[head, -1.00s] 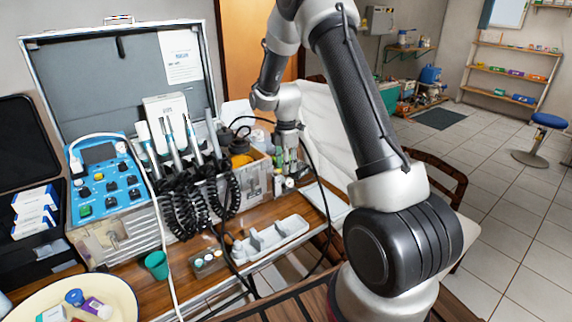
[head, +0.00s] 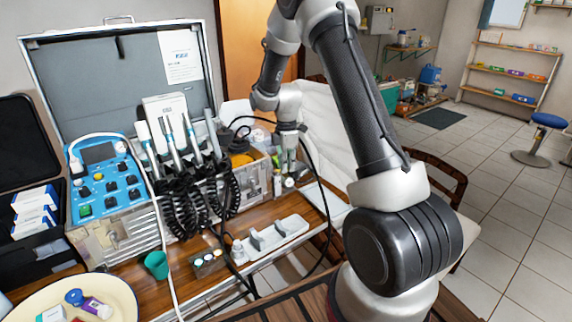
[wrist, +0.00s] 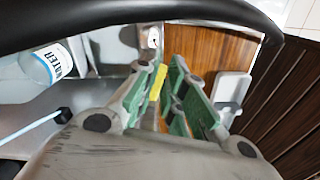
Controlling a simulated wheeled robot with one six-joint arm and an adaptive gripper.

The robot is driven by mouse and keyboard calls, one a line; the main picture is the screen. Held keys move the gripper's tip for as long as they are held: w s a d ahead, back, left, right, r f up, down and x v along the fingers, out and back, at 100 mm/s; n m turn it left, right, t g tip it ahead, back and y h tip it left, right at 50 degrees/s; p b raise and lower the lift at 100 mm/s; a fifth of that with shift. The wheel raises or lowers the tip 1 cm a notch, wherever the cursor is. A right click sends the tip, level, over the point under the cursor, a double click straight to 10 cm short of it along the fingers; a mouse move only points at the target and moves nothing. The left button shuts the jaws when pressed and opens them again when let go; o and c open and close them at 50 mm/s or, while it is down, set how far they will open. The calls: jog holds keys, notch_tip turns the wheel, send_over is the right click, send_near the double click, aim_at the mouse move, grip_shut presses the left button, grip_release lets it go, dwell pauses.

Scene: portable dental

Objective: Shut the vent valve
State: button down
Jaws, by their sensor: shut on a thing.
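My gripper (head: 287,170) is low beside the right end of the metal dental unit case (head: 252,181) in the head view. In the wrist view its green-padded fingers (wrist: 163,80) are close together around a narrow yellow piece (wrist: 157,84), which looks like the vent valve's lever. The gripper is shut on it. The valve body is mostly hidden by the fingers in both views. A small round gauge-like part (head: 289,182) shows just below the fingers in the head view.
A bottle labelled water (wrist: 52,62) is left of the fingers in the wrist view. A black hose (wrist: 120,22) arches across that view. In the head view, coiled black cords (head: 185,205) hang at the case front, and a grey tray (head: 285,230) lies nearby.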

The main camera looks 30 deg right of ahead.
jog(key=shift+s+a+m, duration=0.55)
jog(key=shift+s+m, duration=0.05)
jog(key=shift+m, duration=1.85)
jog(key=shift+s+a+m, duration=0.55)
jog(key=shift+m, duration=1.85)
jog(key=shift+s+a+m, duration=0.55)
jog(key=shift+s+m, duration=0.05)
jog(key=shift+m, duration=1.85)
jog(key=c, duration=1.5)
grip_release()
notch_tip(320, 180, up, 12)
